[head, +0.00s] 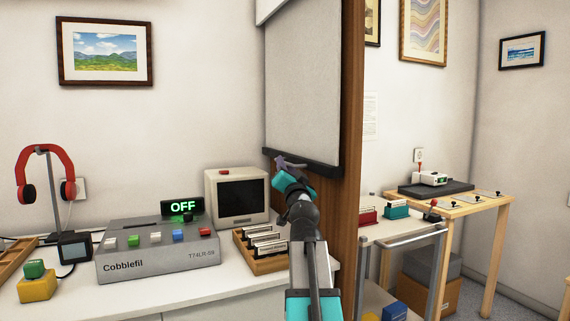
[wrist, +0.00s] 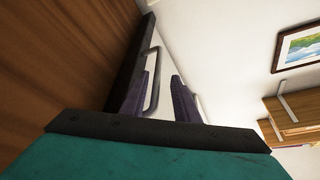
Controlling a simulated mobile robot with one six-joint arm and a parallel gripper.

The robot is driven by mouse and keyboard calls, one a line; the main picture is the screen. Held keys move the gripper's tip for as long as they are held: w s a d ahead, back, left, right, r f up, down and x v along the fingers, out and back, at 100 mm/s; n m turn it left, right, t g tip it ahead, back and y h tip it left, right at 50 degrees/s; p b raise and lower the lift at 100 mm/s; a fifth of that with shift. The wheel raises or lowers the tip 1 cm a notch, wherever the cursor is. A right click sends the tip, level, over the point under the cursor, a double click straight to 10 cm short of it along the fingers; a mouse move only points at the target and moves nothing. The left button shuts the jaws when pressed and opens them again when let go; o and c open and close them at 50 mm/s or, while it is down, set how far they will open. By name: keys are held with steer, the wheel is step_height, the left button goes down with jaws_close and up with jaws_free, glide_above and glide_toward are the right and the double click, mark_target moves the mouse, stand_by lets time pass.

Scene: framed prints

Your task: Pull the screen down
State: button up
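The pull-down screen (head: 303,85) is a pale grey sheet hanging partly lowered in front of the wall, beside a wooden panel. A dark bar (head: 318,163) runs along its bottom edge. My gripper (head: 286,162) is at this bar, near its left part, reaching up from below. In the wrist view a thin grey loop handle (wrist: 157,76) sticks out from the dark bar (wrist: 130,55). My gripper's two purple fingers (wrist: 160,98) are apart, with the handle lying between them, closer to the left finger. Whether a finger touches it I cannot tell.
Below stands a white counter with a grey console (head: 158,261), a small monitor (head: 238,196), a wooden card tray (head: 262,262) and a red headphone stand (head: 45,175). The wooden panel (head: 351,130) stands close to the right of my arm. A cart (head: 402,232) is beyond it.

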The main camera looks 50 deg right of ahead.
steer(key=v, duration=0.9)
stand_by(0.3)
stand_by(0.4)
